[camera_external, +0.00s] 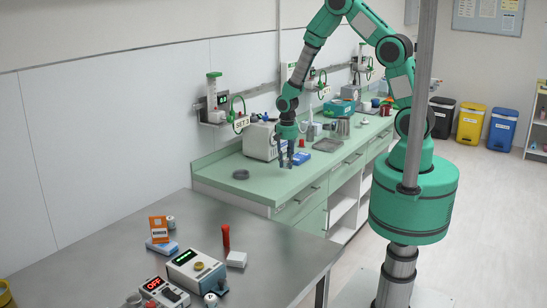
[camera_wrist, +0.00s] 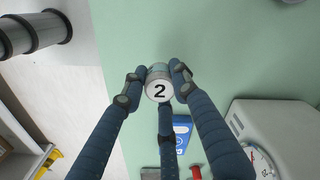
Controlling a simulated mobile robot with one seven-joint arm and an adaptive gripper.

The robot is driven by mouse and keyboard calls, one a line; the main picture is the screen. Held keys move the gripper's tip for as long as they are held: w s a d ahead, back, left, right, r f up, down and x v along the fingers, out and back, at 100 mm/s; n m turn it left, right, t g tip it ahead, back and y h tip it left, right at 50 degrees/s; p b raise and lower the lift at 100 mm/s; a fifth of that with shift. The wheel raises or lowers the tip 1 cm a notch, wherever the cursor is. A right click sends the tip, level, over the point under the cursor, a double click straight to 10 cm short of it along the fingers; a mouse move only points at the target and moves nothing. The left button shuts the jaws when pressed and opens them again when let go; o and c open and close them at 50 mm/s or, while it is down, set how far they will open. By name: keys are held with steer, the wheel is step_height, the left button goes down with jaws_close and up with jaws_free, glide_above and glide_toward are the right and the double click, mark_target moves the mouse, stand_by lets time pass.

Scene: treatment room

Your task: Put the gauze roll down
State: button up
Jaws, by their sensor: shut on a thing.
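My gripper (camera_wrist: 157,80) is shut on the gauze roll (camera_wrist: 158,90), a small pale cylinder whose white end, marked 2, faces the wrist camera. Its fingers close around the roll's sides. In the external view my gripper (camera_external: 289,158) points down over the green counter (camera_external: 225,169), in front of the white device. The roll is too small and covered by the fingers to make out there. I cannot tell whether the roll touches the counter. The wrist view shows bare green counter (camera_wrist: 210,45) around the roll.
A white device with a dial (camera_wrist: 285,125) and a blue box (camera_wrist: 181,130) lie close by. The counter between ring and gripper looks clear. A steel table (camera_external: 110,245) with boxes and devices stands nearer the camera.

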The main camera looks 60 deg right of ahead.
mark_target(287, 159)
steer(key=shift+f, duration=1.7)
steer(key=shift+f, duration=0.2)
steer(key=o, duration=0.8)
steer(key=shift+o, duration=0.2)
steer(key=shift+r, duration=0.15)
step_height(287, 159, up, 12)
steer(key=shift+r, duration=0.1)
